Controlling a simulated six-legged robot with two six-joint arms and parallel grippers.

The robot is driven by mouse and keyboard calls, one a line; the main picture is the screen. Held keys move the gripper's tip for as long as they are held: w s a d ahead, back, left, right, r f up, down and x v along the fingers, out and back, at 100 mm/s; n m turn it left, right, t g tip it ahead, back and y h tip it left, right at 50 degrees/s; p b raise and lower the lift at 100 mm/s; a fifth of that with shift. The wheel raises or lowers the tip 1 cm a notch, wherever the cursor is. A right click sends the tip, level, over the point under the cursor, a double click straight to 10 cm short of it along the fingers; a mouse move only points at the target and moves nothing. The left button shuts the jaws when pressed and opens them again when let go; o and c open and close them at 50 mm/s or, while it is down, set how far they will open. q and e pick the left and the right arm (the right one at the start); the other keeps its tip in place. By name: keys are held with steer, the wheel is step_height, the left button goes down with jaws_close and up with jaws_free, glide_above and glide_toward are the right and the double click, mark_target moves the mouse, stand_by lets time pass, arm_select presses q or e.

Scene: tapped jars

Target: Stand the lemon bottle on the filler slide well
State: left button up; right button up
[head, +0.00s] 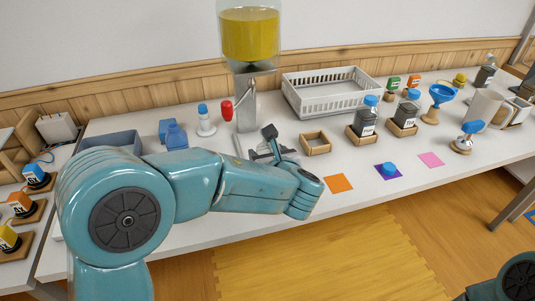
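The filler stands at the back of the table, its clear tank (250,35) holding yellow liquid above a grey column (246,105) with a red handle (227,110). The slide at its foot is partly hidden behind my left arm and gripper. My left gripper (268,145) is just in front of the filler's foot; its finger gap is not clear. Two dark labelled bottles (367,119) (405,112) stand upright in wooden trays to the right. Their labels are too small to read, so I cannot tell which bottle is lemon. My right gripper is out of view.
A wooden tray (316,149) right of my gripper looks empty. Orange (338,183), purple (379,168) and pink (430,159) squares lie along the front; a blue cap (389,168) sits on the purple one. A white basket (328,100) and blue funnel (441,94) stand behind.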

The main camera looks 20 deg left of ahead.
arm_select(q)
steer(key=shift+f+b, duration=0.55)
stand_by(0.9)
steer(key=o, duration=1.3)
steer(key=shift+p+v, duration=0.9)
steer(key=shift+v, duration=3.1)
steer(key=shift+s+d, duration=0.1)
